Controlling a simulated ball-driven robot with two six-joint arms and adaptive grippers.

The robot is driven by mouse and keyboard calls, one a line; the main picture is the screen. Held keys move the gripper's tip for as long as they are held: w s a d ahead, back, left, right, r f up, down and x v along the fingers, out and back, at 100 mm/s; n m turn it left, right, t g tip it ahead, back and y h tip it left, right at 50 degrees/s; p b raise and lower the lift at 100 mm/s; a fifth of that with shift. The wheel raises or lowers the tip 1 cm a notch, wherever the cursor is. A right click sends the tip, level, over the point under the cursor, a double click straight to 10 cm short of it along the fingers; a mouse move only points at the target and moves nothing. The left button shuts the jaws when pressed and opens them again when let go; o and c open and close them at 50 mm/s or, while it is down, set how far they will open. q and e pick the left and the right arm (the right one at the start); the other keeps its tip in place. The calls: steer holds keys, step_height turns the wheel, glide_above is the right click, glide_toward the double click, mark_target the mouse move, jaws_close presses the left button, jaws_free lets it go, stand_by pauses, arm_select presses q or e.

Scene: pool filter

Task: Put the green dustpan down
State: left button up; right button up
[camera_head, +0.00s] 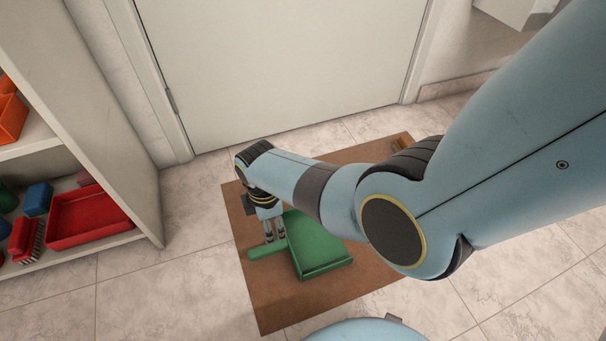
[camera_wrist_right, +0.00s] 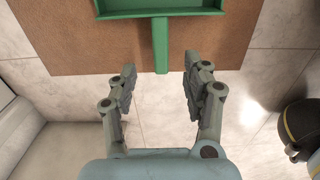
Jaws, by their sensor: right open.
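The green dustpan (camera_head: 322,250) lies flat on a brown mat (camera_head: 275,312), its handle (camera_head: 266,252) pointing left in the head view. My right gripper (camera_head: 274,232) hangs down over the handle. In the right wrist view my right gripper (camera_wrist_right: 160,68) is open, with nothing held. The end of the dustpan's handle (camera_wrist_right: 160,50) shows between the two fingertips, with a gap on each side. The pan (camera_wrist_right: 185,15) is cut off at the top of that view. My left gripper is not in view.
A shelf (camera_head: 125,175) at left holds a red tray (camera_head: 88,222), a blue item (camera_head: 38,199), a red brush (camera_head: 24,240) and an orange bin (camera_head: 10,112). A closed door (camera_head: 285,65) stands behind the mat. Tiled floor left of the mat is clear.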

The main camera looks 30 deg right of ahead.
steer(key=shift+s, duration=0.1)
steer(key=s+d+r+m+t, duration=0.4)
steer(key=s+d+m, duration=0.4)
steer(key=s, duration=0.5)
steer(key=s+r+m+t, duration=0.2)
steer(key=s+r+m, duration=0.1)
steer(key=r, duration=0.6)
steer(key=s+d+r+m+t, duration=0.1)
steer(key=s+r+m+t, duration=0.1)
steer(key=r, duration=0.7)
steer(key=shift+s+m, duration=0.7)
steer(key=shift+s, duration=0.45)
